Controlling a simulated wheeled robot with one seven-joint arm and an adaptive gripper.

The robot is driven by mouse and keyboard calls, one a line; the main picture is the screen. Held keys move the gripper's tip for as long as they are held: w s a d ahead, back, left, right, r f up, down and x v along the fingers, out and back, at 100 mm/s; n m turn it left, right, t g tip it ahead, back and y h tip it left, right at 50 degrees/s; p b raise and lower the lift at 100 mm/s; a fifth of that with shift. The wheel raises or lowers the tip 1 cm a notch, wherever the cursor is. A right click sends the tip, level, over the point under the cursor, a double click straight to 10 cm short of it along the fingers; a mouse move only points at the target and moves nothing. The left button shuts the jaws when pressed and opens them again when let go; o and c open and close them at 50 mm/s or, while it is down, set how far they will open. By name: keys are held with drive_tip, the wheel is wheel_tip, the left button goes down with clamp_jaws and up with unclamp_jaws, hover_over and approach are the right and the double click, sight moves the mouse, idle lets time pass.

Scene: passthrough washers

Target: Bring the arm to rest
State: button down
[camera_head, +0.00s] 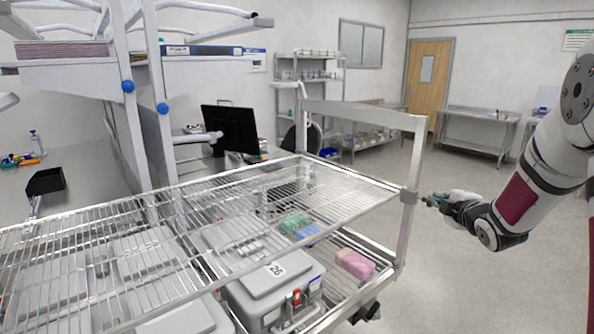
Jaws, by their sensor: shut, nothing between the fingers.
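My gripper (432,201) is at the end of my arm, which reaches in from the right edge. The gripper points left, close to the right upright post of the wire-shelf cart (409,196). I cannot tell whether it touches the post. Its fingers look small and closed, and I see nothing held between them. The arm is bent, with the white and dark red upper link rising toward the top right.
The cart's top wire shelf (250,195) is empty. Below it sit grey lidded cases (268,275) and pink (354,264), green and blue packs. A monitor (230,129) stands behind on a bench. Open floor (480,270) lies to the right.

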drive_tip(key=s+a+r+m+g+h, duration=0.1)
drive_tip(key=s+a+r+m+g, duration=0.1)
drive_tip(key=s+a+r+m, duration=0.4)
drive_tip(key=s+a+r+m+g+h, duration=0.1)
drive_tip(key=s+a+r+m+g, duration=0.15)
drive_tip(key=s, duration=0.65)
drive_tip(key=s+a+f+m+g+y, duration=0.1)
drive_tip(key=s+a, duration=0.3)
drive_tip(key=s, duration=0.4)
drive_tip(key=s+a+m+g, duration=0.2)
drive_tip(key=s+a+m, duration=0.1)
drive_tip(key=s, duration=0.6)
drive_tip(key=s+a+f+m+g+y+b, duration=0.1)
drive_tip(key=s+a+m+g, duration=0.1)
drive_tip(key=s, duration=0.7)
drive_tip(key=a+m, duration=0.1)
drive_tip(key=a, duration=0.1)
drive_tip(key=shift+s+a+f+y, duration=0.2)
drive_tip(key=shift+a+f+y, duration=0.1)
